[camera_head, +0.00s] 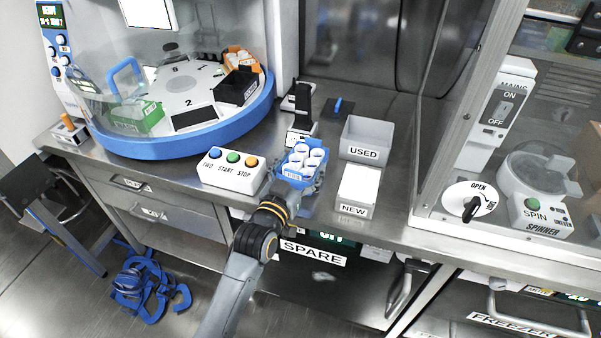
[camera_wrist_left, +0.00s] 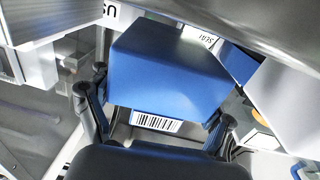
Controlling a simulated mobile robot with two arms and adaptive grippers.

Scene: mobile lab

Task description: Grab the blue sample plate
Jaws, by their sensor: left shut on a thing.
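The blue sample plate (camera_head: 291,172) holds several white round wells or tubes and sits over the steel counter, between the button box and the bins. In the left wrist view its blue body (camera_wrist_left: 170,75) fills the middle, with a white barcode label facing me. My left gripper (camera_head: 298,186) reaches in from the front and is shut on the plate. In the wrist view the fingers (camera_wrist_left: 155,112) lie on both sides of the plate. I cannot tell whether the plate touches the counter. My right gripper is not in view.
A white button box (camera_head: 232,172) stands left of the plate. The USED bin (camera_head: 366,139) and white NEW container (camera_head: 359,189) stand to its right. A black-and-white device (camera_head: 301,118) is behind it. The round blue-rimmed machine (camera_head: 170,146) is at left, the glass spinner cabinet at right.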

